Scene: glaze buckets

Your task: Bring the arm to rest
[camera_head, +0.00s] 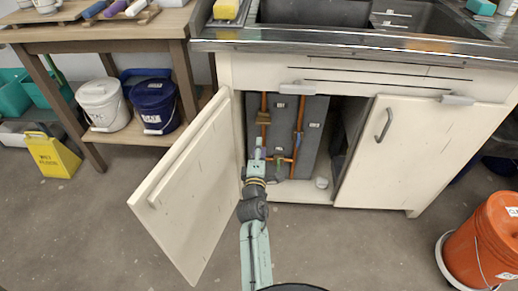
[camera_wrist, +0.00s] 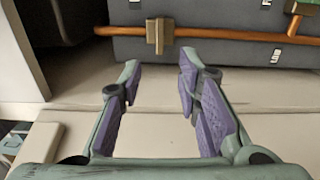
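My gripper (camera_head: 258,154) reaches into the open cupboard under the sink in the head view. My pale green arm (camera_head: 256,255) stretches forward from the bottom of the picture to it. In the wrist view, my gripper (camera_wrist: 158,78) has its two purple-padded fingers apart, with nothing between them. Beyond the fingertips are a grey panel (camera_wrist: 230,58) and an orange-brown pipe (camera_wrist: 225,35) with a brown clamp (camera_wrist: 160,36). The fingertips look apart from the pipe, but the exact distance cannot be told.
The left cupboard door (camera_head: 190,190) stands open close beside my arm. The right door (camera_head: 425,155) is at the cupboard's right. A white bucket (camera_head: 103,105) and blue bucket (camera_head: 154,106) stand on a shelf. An orange bucket (camera_head: 485,245) is at right. A yellow floor sign (camera_head: 52,156) stands left.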

